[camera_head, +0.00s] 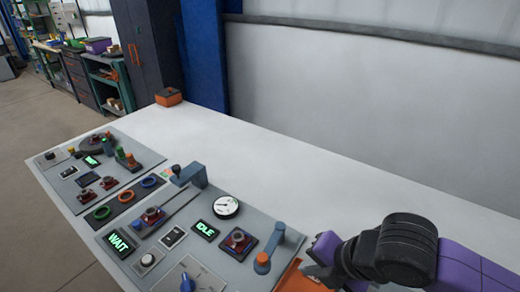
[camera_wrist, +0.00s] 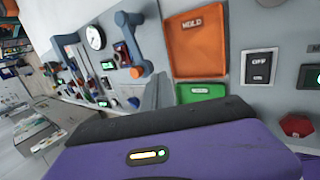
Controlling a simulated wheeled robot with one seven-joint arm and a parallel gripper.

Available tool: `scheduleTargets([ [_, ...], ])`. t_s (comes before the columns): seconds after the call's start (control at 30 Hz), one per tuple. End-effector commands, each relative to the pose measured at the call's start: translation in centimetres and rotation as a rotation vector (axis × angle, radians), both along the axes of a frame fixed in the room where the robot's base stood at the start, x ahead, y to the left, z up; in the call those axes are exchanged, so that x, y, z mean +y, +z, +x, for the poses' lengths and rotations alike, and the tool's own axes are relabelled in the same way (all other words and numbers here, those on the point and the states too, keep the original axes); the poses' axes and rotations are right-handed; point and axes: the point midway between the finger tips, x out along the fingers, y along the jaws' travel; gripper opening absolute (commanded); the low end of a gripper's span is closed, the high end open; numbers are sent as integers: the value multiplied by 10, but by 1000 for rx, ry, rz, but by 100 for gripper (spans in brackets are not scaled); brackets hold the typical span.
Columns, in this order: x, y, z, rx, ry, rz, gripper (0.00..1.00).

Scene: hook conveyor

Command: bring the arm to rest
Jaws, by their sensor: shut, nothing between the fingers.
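My gripper (camera_head: 316,265) is at the lower right of the head view, at the end of my purple and black arm. It is shut with nothing held. It is above the right part of the grey control panel (camera_head: 222,262), close to the orange-knobbed lever (camera_head: 263,262). In the wrist view the grey fingers (camera_wrist: 157,92) stand up behind my purple wrist housing, beside an orange tray (camera_wrist: 197,45) labelled MOLD and a green tray (camera_wrist: 200,91). Whether the fingers touch anything is not clear.
The panel carries a gauge (camera_head: 226,206), WAIT (camera_head: 118,243) and IDLE (camera_head: 205,229) displays, levers and knobs. A small orange box (camera_head: 168,97) sits at the table's far corner. The white tabletop (camera_head: 300,175) behind the panel is clear, up to the wall.

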Motion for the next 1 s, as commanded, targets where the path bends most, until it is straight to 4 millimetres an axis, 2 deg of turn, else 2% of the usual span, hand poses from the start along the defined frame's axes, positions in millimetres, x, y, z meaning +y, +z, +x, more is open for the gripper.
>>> scheduleTargets([
  [0.03, 26, 21, 12, -44, -52, 122, 0],
  [0.1, 56, 56, 28, -98, -125, 301, 0],
  [0.17, 79, 89, 39, -136, -183, 461, 0],
  [0.2, 93, 113, 45, -156, -219, 573, 0],
  [0.27, 109, 149, 52, -179, -275, 748, 0],
  [0.3, 115, 172, 56, -189, -308, 859, 0],
  [0.4, 121, 223, 60, -200, -384, 1121, 0],
  [0.53, 109, 274, 60, -196, -477, 1431, 0],
  [0.63, 90, 297, 57, -186, -547, 1642, 0],
  [0.77, 58, 309, 50, -169, -644, 1880, 0],
  [0.87, 32, 305, 41, -160, -720, 2036, 0],
  [1.0, -2, 284, 23, -156, -836, 2206, 0],
])
